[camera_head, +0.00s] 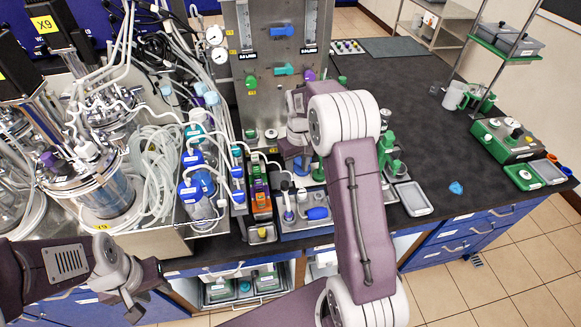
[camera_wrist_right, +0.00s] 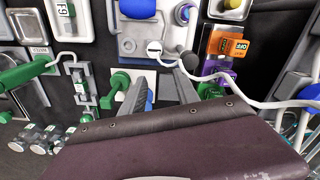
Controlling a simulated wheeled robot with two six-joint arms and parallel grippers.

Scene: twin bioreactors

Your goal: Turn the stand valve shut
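I cannot tell for certain which fitting is the stand valve. In the right wrist view a green knobbed fitting (camera_wrist_right: 119,82) stands beside my right gripper's left finger, and a small blue part (camera_wrist_right: 149,101) shows low between the fingers. My right gripper (camera_wrist_right: 160,82) has its two grey fingers apart, over a pale plate, with nothing clearly held. In the head view, my right gripper (camera_head: 297,160) points down above the bench behind the blue tray (camera_head: 312,228), partly hidden by my arm. My left gripper (camera_head: 138,300) is at the lower left, in front of the bench, away from these fittings.
Blue-capped bottles (camera_head: 196,190) and coiled tubing (camera_head: 158,165) crowd the left. A metal panel (camera_head: 275,70) with coloured knobs rises behind. White tubing (camera_wrist_right: 255,98) crosses near my right fingers. A grey tray (camera_head: 413,198) lies right; the dark bench (camera_head: 420,110) beyond is mostly clear.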

